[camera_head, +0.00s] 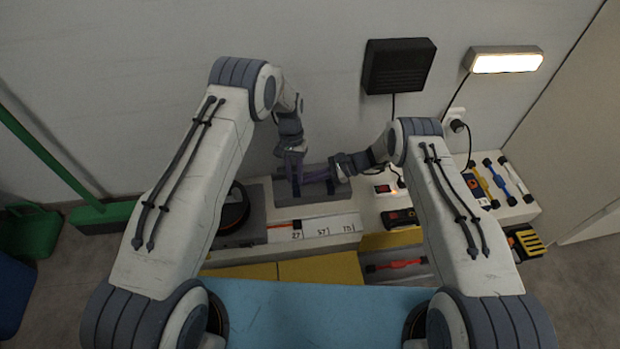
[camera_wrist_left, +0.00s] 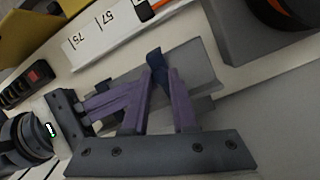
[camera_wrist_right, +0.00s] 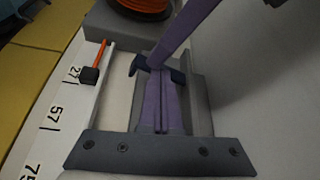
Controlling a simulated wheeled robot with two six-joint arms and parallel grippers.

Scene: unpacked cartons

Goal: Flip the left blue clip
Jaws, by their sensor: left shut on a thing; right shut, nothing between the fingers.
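The dark blue clip (camera_wrist_left: 156,68) sits between the purple fingertips of my left gripper (camera_wrist_left: 161,76) in the left wrist view, above a grey holder (camera_wrist_left: 198,68). My left gripper (camera_head: 297,178) is shut on it from above. In the right wrist view the clip (camera_wrist_right: 139,66) shows as a dark bar at the fingertips, partly hidden by them. My right gripper (camera_wrist_right: 159,72) is shut and empty, its tips close to the clip; I cannot tell whether they touch it. The right gripper comes in from the right in the head view (camera_head: 322,175).
A round black and orange spool (camera_head: 232,208) stands left of the holder. A white numbered strip (camera_head: 325,228) lies in front. A red switch (camera_head: 384,189) and several coloured tools (camera_head: 497,183) are to the right. The wall rises close behind.

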